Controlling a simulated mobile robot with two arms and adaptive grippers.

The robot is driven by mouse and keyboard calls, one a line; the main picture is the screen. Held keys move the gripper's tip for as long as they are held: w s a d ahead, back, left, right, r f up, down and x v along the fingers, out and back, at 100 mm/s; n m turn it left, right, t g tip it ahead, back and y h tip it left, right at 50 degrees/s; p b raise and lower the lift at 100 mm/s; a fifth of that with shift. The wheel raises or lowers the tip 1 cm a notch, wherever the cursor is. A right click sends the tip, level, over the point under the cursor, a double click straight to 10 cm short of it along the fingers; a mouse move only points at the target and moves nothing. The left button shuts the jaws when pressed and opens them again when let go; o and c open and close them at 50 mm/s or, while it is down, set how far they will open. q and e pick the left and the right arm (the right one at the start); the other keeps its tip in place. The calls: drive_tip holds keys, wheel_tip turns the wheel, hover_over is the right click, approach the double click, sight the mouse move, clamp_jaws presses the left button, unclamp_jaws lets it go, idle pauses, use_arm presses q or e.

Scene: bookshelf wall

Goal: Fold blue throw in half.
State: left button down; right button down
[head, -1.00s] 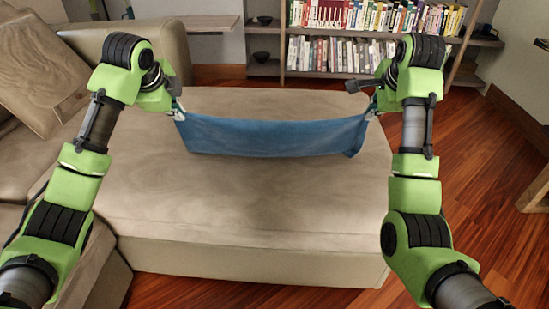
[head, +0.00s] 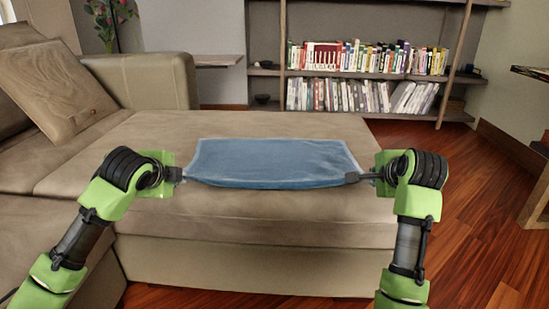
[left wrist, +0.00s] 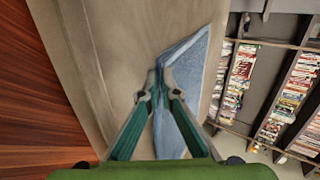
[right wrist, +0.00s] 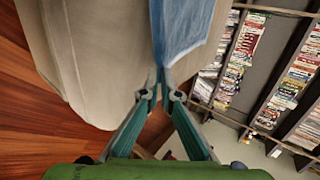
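The blue throw (head: 272,162) lies on the beige sofa seat (head: 240,226) as a wide band, its far part flat and its near edge drawn straight between my grippers. My left gripper (head: 181,177) is at the near left corner; in the left wrist view its fingertips (left wrist: 160,88) close on the corner of the throw (left wrist: 186,62). My right gripper (head: 354,178) is at the near right corner; in the right wrist view its fingertips (right wrist: 160,85) close on the edge of the throw (right wrist: 182,30). The underside of the throw is hidden.
A cushion (head: 52,90) leans at the far left of the sofa. A sofa armrest (head: 148,80) stands behind the seat at left. A bookshelf (head: 370,75) stands against the back wall. Wooden floor (head: 470,220) is open on the right.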

use_arm(q)
drive_tip(key=shift+s+f, duration=0.1)
drive_tip(key=shift+f, duration=0.05)
use_arm(e)
drive_tip(key=shift+s+f, duration=0.15)
use_arm(q)
drive_tip(key=c, duration=2)
unclamp_jaws()
use_arm(e)
drive_tip(key=c, duration=2)
unclamp_jaws()
